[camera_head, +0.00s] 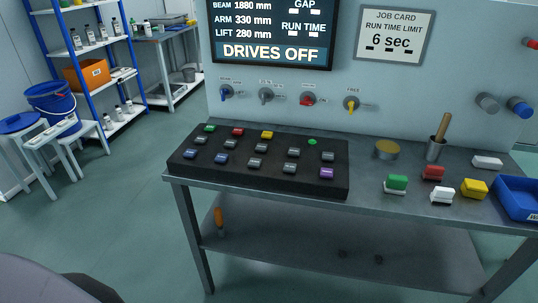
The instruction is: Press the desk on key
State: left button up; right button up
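A black key desk (180,166) lies on the grey metal bench, with several small keys in rows. Its back row has a green key (209,128), a red key (238,132) and a yellow key (267,134). A small green round spot (312,142) is at the back right, and a purple key (326,173) is at the front right. The other keys are grey or blue-grey. Key labels are too small to read, so I cannot tell which is the desk on key. Neither of my grippers is in view.
The wall screen (271,53) reads "DRIVES OFF". A job card (394,36) reads "RUN TIME LIMIT 6 sec".

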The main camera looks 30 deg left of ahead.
aim_at(210, 128)
jog(key=u, duration=1.25)
